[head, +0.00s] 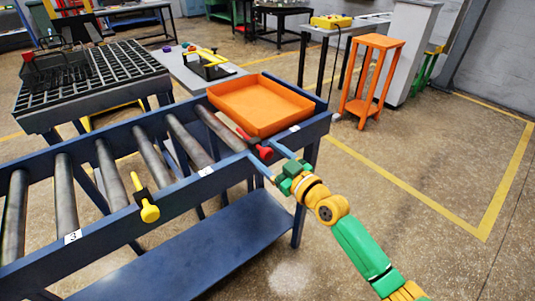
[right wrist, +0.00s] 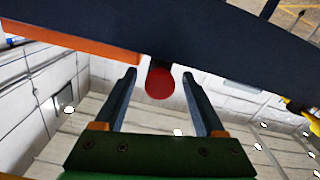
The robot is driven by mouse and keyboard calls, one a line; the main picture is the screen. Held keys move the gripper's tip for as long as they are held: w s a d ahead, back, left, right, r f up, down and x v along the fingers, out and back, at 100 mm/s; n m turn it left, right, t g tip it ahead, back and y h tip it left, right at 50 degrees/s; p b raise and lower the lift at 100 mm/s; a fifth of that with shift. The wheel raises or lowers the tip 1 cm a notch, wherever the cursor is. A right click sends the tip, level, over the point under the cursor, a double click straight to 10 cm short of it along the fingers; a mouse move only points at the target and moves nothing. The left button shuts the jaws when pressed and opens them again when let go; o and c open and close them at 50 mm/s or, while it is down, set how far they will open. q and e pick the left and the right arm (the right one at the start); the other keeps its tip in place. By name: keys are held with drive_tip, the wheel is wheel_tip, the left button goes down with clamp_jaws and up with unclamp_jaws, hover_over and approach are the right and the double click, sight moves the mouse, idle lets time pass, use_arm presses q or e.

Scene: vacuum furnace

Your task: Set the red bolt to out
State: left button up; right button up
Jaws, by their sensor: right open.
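The red bolt (head: 265,154) sits at the near rail of the roller conveyor, just in front of the orange tray. Its round red end also shows in the right wrist view (right wrist: 160,84), sticking out below the dark blue rail. My right gripper (head: 261,148) is open, with its two blue fingers pointing at the rail, one on each side of the red end. In the right wrist view the gripper (right wrist: 160,73) has a clear gap between each finger and the red end. My left gripper is not in view.
The orange tray (head: 258,106) lies on the rollers at the conveyor's right end. A yellow bolt (head: 149,211) sits on the same near rail (head: 105,220), further left. An orange stand (head: 371,82) is behind. The floor to the right is clear.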

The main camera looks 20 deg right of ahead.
clamp_jaws()
idle(1.4)
